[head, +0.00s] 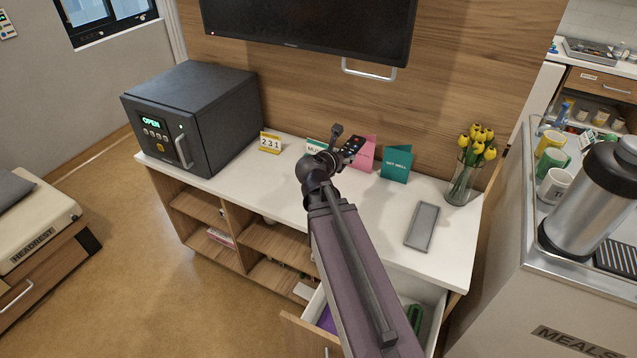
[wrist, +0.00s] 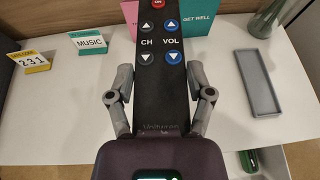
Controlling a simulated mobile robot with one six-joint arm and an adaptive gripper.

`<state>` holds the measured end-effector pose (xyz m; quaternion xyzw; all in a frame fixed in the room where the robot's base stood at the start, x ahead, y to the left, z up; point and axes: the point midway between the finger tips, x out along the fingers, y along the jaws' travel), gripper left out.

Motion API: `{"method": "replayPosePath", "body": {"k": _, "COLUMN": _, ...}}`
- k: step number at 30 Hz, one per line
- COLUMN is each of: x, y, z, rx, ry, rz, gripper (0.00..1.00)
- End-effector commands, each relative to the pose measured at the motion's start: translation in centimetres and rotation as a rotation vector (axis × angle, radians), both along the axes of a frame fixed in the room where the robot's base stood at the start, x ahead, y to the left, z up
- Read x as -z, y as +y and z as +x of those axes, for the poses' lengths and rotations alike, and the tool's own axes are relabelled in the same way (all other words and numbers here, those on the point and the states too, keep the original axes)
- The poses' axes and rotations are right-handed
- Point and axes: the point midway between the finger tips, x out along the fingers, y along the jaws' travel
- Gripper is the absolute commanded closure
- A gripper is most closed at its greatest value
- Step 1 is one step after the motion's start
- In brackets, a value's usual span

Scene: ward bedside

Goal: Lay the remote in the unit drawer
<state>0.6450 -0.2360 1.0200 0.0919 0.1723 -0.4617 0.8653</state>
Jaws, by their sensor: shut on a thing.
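The remote (wrist: 160,60) is black with CH and VOL buttons and a red button at its far end. My gripper (wrist: 160,100) is shut on the remote, with a finger on each side of it in the wrist view. In the head view the remote (head: 352,148) is held above the white unit top, and my gripper (head: 330,160) is partly hidden by my own arm. The unit drawer (head: 430,295) below is pulled open at the front right. It holds a green item (head: 414,316) and a purple item (head: 326,320). My arm covers the middle of the drawer.
On the unit top (head: 270,185) stand a black safe (head: 190,115), a 231 number sign (head: 270,143), cards (head: 397,163), a grey tray (head: 422,226) and a vase of yellow tulips (head: 463,180). A meals cart (head: 560,290) with a flask stands at the right.

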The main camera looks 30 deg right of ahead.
Motion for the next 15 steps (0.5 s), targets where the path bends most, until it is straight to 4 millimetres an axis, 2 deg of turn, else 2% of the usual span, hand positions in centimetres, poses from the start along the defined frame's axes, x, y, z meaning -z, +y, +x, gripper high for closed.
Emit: {"method": "replayPosePath", "body": {"k": 15, "x": 8.3, "y": 4.3, "z": 3.4, "rx": -0.028, "ry": 0.003, "rz": -0.001, "gripper": 0.85}}
